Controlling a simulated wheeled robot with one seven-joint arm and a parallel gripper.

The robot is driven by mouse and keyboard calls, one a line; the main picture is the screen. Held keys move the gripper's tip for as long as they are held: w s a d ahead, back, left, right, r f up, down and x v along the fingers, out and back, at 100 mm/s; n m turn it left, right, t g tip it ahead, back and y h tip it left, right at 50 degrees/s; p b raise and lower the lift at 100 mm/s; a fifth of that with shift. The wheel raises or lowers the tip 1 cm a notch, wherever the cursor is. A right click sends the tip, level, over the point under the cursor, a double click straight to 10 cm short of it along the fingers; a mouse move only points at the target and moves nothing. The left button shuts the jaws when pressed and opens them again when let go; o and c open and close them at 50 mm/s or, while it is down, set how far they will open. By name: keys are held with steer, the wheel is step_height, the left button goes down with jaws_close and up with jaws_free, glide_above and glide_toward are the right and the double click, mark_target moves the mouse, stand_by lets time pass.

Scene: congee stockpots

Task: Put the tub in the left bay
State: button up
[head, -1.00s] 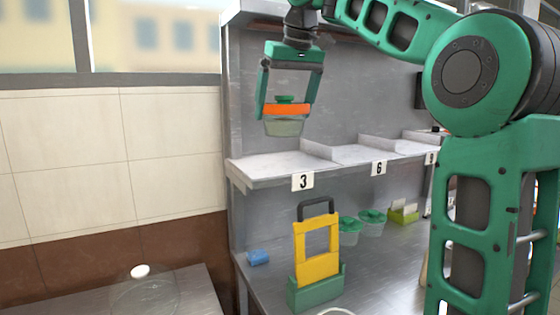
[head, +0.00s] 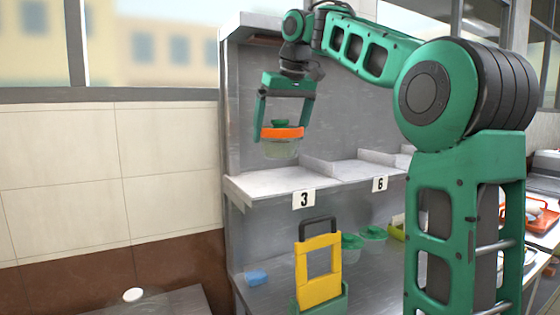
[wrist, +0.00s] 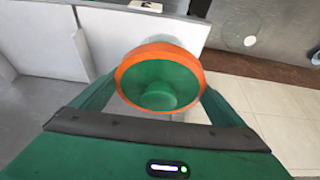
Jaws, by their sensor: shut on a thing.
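The tub (head: 281,150) is a clear, pale container with an orange band and a green knobbed lid. My gripper (head: 283,130) is shut on it from above and holds it in the air. In the wrist view the tub's lid (wrist: 158,82) sits between the two fingers (wrist: 160,92). A gap shows between the tub and the shelf surface. The bay to the right (head: 355,170) bears the label 6.
A low divider (head: 322,167) separates the two bays.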

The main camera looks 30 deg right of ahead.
steer(key=shift+w+d+f, duration=0.8)
steer(key=shift+w+f, duration=0.2)
steer(key=shift+f, duration=0.45)
steer(key=shift+w+d+f, duration=0.8)
steer(key=shift+w+f, duration=0.2)
steer(key=shift+f, duration=0.45)
steer(key=shift+w+d+f, duration=0.8)
steer(key=shift+w+f, duration=0.2)
steer(key=shift+f, duration=0.45)
steer(key=o, duration=0.9)
steer(key=v, duration=1.2)
